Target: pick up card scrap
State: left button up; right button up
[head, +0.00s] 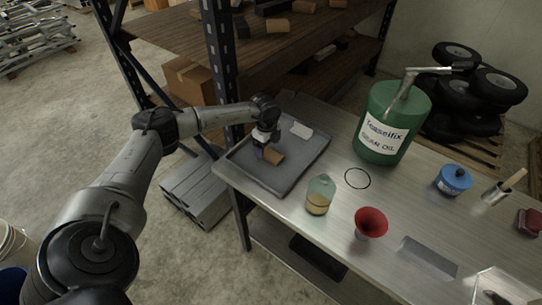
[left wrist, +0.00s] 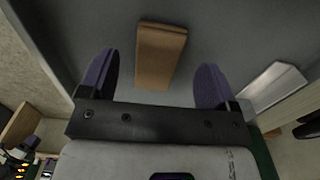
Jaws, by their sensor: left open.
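The card scrap (head: 274,157) is a small brown piece lying in the dark grey tray (head: 287,183) at the left end of the metal table. In the left wrist view the card scrap (left wrist: 160,55) lies ahead of the fingers, centred between them but mostly beyond their tips. My left gripper (head: 262,150) is over the tray, right beside the scrap in the head view. In the left wrist view its purple fingers (left wrist: 160,82) are wide apart with nothing held. My right gripper is not in view.
A white piece (head: 301,131) also lies in the tray. A green oil drum with pump (head: 388,122), a small bottle (head: 319,195), a red funnel (head: 370,223) and a blue tin (head: 454,179) stand on the table. A shelf post (head: 219,70) rises behind my left arm.

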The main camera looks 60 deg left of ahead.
pick_arm(q)
notch_tip(320, 180, down, 3)
jog(key=shift+r, duration=0.1)
jog(key=c, duration=1)
jog(key=shift+r, duration=0.1)
